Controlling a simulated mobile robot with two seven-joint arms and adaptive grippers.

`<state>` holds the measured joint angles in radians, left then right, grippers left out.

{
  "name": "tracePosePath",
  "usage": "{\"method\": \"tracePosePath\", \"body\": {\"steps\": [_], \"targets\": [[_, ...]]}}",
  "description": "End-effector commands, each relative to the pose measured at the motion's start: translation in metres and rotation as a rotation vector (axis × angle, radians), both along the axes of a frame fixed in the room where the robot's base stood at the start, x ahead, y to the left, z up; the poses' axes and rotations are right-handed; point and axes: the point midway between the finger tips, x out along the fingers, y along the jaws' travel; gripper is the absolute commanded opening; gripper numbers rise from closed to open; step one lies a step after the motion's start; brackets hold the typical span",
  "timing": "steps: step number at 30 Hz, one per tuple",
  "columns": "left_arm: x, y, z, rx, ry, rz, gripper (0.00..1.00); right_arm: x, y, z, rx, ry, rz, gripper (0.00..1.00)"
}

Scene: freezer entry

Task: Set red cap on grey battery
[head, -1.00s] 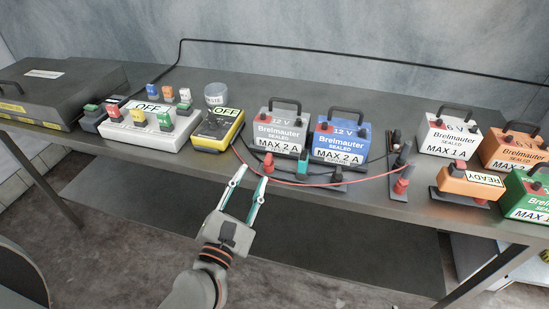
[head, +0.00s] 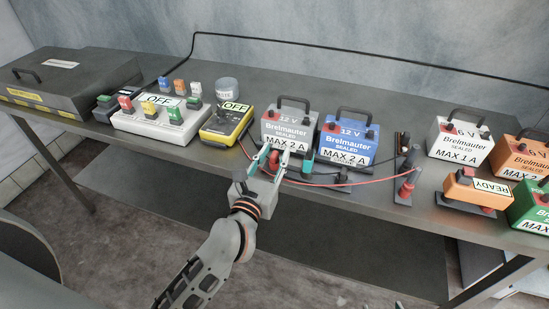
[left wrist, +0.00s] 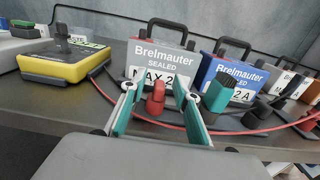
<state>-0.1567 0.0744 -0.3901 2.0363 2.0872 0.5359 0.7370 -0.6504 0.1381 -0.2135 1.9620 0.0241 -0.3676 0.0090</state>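The grey battery (head: 290,127), marked 12 V and MAX 2 A, stands upright on the bench; it also shows in the left wrist view (left wrist: 152,55). A red cap (left wrist: 156,97) stands in front of it near the bench's front edge. My left gripper (head: 273,156) is open, with one finger on each side of the red cap. In the left wrist view (left wrist: 157,100) gaps show between the cap and both fingers. The fingers partly cover the battery's lower front. A sliver at the head view's bottom edge may be my right gripper (head: 398,305); its state is hidden.
A blue battery (head: 347,137) stands just right of the grey one. A teal cap (left wrist: 219,95) stands close right of the left gripper. A red cable (head: 375,181) runs along the bench front.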

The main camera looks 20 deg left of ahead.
Motion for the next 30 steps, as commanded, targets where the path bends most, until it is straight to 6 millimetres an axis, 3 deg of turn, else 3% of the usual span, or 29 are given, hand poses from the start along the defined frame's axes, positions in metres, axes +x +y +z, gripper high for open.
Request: {"method": "tracePosePath", "body": {"steps": [8, 9, 12, 13, 24, 30], "targets": [[0.005, 0.0, 0.0, 0.001, 0.0, 0.0, 0.31, 0.0, 0.0, 0.001, 0.0, -0.001, -0.001, 0.52], [0.005, 0.0, 0.0, 0.001, 0.0, 0.0, 0.28, 0.0, 0.0, 0.001, -0.001, 0.0, -0.001, 0.52], [0.005, 0.0, 0.0, 0.001, 0.0, 0.0, 0.02, 0.001, 0.0, 0.001, 0.0, -0.001, -0.001, 0.52], [0.005, 0.0, 0.0, 0.001, 0.0, 0.0, 0.0, 0.001, 0.0, 0.001, 0.0, -0.001, -0.001, 0.52], [0.005, 0.0, 0.001, 0.001, -0.001, 0.0, 0.0, 0.001, -0.001, 0.001, -0.002, -0.002, -0.001, 0.52], [0.005, 0.0, 0.015, 0.003, -0.004, 0.0, 0.0, 0.001, -0.001, 0.006, -0.002, -0.003, 0.0, 0.52]]}}
